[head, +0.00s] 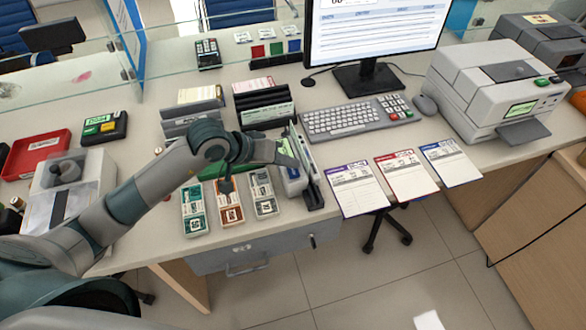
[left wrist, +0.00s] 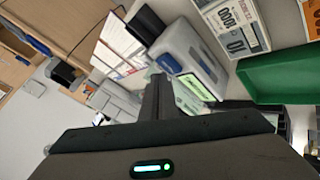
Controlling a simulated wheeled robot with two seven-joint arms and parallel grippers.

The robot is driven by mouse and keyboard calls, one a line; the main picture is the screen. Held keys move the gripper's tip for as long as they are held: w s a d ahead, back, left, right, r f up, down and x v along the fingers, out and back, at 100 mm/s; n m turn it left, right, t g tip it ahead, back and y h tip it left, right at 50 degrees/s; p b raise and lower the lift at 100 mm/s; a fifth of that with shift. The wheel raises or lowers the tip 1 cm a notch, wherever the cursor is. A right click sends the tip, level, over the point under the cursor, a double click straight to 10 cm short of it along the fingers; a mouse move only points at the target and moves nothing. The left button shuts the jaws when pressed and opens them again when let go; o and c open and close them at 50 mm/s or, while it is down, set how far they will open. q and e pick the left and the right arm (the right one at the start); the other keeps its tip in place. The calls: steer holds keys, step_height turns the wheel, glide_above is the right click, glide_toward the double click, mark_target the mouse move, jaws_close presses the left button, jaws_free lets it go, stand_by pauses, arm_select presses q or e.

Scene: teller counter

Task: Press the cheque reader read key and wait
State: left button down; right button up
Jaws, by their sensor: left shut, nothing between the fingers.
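The cheque reader (head: 293,186) is a narrow grey and blue-white device with a dark slotted side, standing on the counter left of the keyboard. It also shows in the left wrist view (left wrist: 186,50), with a lit green panel on its near end. My left gripper (head: 288,159) is shut and empty, with its fingertips over the reader's top. In the left wrist view the closed fingers (left wrist: 157,97) point at the reader's end beside the green panel. I cannot tell whether they touch it. My right gripper is out of view.
Three banknote stacks (head: 231,203) lie left of the reader in front of a green tray (left wrist: 282,75). Black and grey racks (head: 264,106) stand behind. Three printed cards (head: 407,176) lie to the right, below the keyboard (head: 345,121). A large printer (head: 494,88) stands far right.

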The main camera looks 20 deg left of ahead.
mark_target(288, 172)
arm_select(q)
steer(key=shift+r, duration=0.25)
steer(key=shift+r+p, duration=0.7)
steer(key=shift+r, duration=1.75)
steer(key=shift+s, duration=0.1)
